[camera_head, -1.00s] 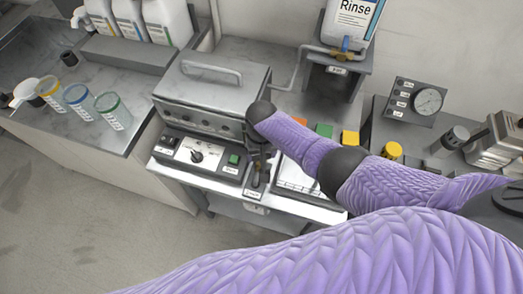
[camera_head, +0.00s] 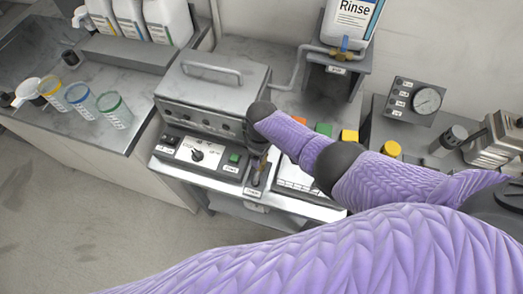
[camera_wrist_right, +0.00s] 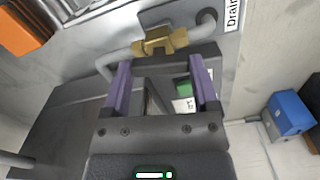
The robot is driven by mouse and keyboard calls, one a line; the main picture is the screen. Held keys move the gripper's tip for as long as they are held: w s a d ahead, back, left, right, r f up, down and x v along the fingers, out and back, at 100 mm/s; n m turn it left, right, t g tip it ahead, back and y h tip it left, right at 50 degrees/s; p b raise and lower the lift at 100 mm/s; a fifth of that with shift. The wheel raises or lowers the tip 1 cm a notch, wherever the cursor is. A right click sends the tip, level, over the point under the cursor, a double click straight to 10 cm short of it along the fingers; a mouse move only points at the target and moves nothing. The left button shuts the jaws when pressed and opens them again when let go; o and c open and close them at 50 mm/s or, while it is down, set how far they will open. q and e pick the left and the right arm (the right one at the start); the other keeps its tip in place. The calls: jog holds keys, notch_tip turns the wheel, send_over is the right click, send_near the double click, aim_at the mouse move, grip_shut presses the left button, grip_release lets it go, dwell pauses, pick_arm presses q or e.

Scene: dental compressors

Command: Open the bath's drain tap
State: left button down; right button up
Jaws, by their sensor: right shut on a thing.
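The bath (camera_head: 205,95) is a grey metal box with a handled lid, which is shut, and a front control panel. In the right wrist view the brass drain tap (camera_wrist_right: 160,42) sits on a grey pipe beside a "Drain" label (camera_wrist_right: 232,14). My right gripper (camera_wrist_right: 162,68) is at the tap, its two purple fingers apart on either side of a dark bar just below the brass body; it is shut on what looks like the tap's handle. In the head view my right gripper (camera_head: 257,170) is at the bath's front right corner, and my arm hides much of the tap.
A dial and green switch (camera_head: 234,159) are on the panel left of the gripper. A Rinse bottle (camera_head: 350,22) stands on a shelf behind. Three beakers (camera_head: 80,98) stand on the left bench. A pressure gauge (camera_head: 427,101) is at the right. Floor at front left is clear.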

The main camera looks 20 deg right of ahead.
pick_arm(q)
jog(key=shift+a, duration=0.3)
pick_arm(e)
jog(key=shift+n, duration=1)
pick_arm(q)
jog(key=shift+d, duration=0.45)
pick_arm(e)
jog(key=o, duration=1.1)
jog(key=shift+r, duration=0.15)
pick_arm(q)
jog(key=r+p, duration=0.5)
jog(key=r, duration=0.1)
jog(key=shift+w+d+p, duration=0.3)
jog(key=shift+d+p, duration=0.1)
pick_arm(e)
notch_tip(320, 180, up, 10)
jog(key=shift+f, duration=0.2)
pick_arm(q)
jog(key=shift+a, duration=0.15)
